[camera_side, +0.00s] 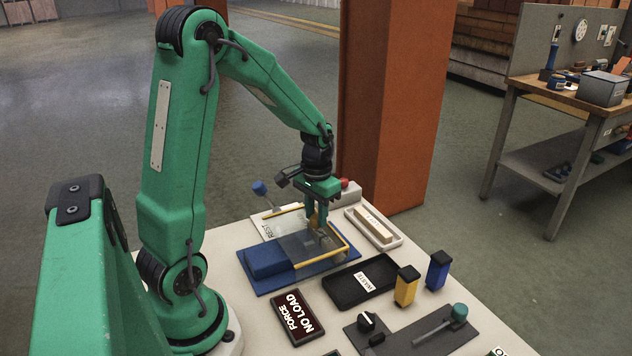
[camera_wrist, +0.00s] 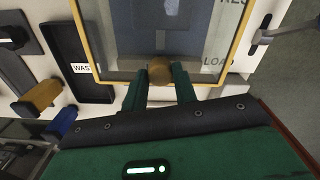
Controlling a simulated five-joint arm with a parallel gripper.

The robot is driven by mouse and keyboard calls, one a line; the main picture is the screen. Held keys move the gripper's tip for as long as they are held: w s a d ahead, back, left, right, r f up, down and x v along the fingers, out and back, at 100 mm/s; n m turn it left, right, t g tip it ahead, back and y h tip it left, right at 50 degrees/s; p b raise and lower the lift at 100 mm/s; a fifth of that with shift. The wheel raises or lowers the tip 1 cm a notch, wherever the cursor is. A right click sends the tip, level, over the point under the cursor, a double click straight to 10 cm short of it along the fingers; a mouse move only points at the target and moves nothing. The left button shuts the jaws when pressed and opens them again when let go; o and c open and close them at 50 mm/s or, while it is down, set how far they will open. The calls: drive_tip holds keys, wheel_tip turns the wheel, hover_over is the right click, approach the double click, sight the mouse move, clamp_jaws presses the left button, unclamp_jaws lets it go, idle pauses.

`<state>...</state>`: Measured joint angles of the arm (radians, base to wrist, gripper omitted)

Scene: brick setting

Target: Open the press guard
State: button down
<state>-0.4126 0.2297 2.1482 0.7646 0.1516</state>
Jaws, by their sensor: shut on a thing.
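The press guard (camera_wrist: 118,77) is a clear panel in a yellow frame, on a blue base (camera_side: 262,284) in the side view. In the side view the guard's yellow edge (camera_side: 322,259) lies low over the base, so the guard looks down. A brass-coloured knob (camera_wrist: 160,71) sits at the middle of the frame's near edge in the wrist view. My gripper (camera_wrist: 160,88) has its two green fingers around this knob, shut on it. In the side view my gripper (camera_side: 316,216) reaches down to the guard, and its fingertips are partly hidden.
A black waste tray (camera_side: 345,298), yellow and blue posts (camera_side: 405,288) (camera_side: 438,270), and a teal-knobbed lever (camera_side: 440,322) stand right of the guard. A blue-knobbed lever (camera_side: 260,188) stands behind. A display (camera_side: 297,316) reads "FORCE NO LOAD". An orange column (camera_side: 390,110) rises behind the table.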

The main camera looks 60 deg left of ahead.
sight(292, 235)
drive_tip(key=s, duration=0.6)
drive_tip(key=shift+s, duration=0.15)
drive_tip(key=c, duration=1.1)
unclamp_jaws()
drive_tip(key=shift+r, duration=0.1)
wheel_tip(292, 235, up, 8)
